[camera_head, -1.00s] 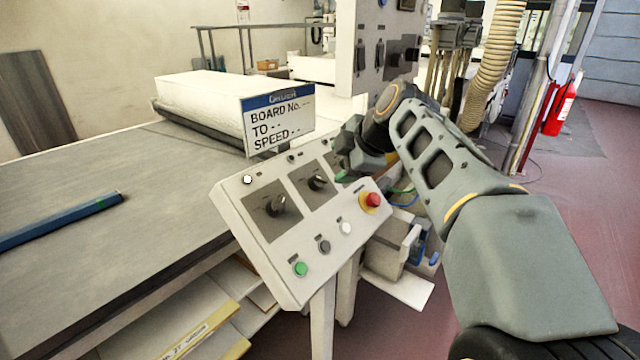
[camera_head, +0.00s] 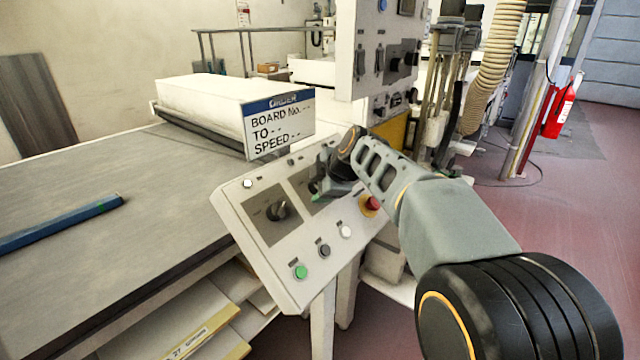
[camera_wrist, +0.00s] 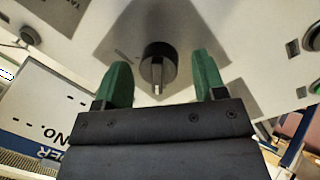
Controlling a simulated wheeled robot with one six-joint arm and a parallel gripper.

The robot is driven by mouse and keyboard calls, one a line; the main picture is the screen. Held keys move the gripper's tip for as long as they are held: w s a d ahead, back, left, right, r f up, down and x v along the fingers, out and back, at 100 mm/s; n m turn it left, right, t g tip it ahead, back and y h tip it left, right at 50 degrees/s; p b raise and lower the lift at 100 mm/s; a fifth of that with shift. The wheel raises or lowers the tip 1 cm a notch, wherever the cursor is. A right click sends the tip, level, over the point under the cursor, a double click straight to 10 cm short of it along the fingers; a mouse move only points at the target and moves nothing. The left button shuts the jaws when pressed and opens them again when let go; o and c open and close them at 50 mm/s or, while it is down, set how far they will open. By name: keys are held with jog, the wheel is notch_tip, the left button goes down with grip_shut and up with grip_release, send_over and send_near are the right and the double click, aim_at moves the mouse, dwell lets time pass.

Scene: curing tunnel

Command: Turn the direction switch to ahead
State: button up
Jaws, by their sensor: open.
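A sloped light-grey control panel (camera_head: 262,262) carries dark plates with black rotary knobs. The left knob (camera_head: 277,210) is in plain view. My gripper (camera_head: 320,188) is over the plate to its right and hides most of that plate and its knob. In the wrist view a round black knob (camera_wrist: 158,62) with a pale pointer mark toward the picture's bottom lies between the two green fingertips of my gripper (camera_wrist: 161,78). The fingers are apart, with a gap on both sides of the knob. I cannot read which knob is the direction switch.
Green (camera_head: 300,271), grey (camera_head: 323,250) and white (camera_head: 345,231) buttons line the panel's lower edge. A red stop button (camera_head: 371,203) is close beside my arm. An order sign (camera_head: 281,126) stands behind the panel. A conveyor table (camera_head: 150,190) lies to the left.

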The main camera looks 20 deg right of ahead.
jog(key=c, duration=0.9)
jog(key=shift+m, duration=0.3)
jog(key=m, duration=0.4)
jog(key=shift+r+g, duration=0.1)
jog(key=shift+g, duration=0.2)
jog(key=m+p, duration=0.1)
jog(key=m, duration=0.3)
jog(key=shift+w+r+g, duration=0.1)
jog(key=shift+w+g, duration=0.05)
jog(key=shift+g, duration=0.25)
jog(key=m+p, duration=0.1)
jog(key=m, duration=0.3)
jog(key=shift+d+p, duration=0.15)
jog(key=shift+p, duration=0.15)
jog(key=m+y+p, duration=0.1)
jog(key=m, duration=0.3)
jog(key=shift+g, duration=0.4)
jog(key=shift+m, duration=0.4)
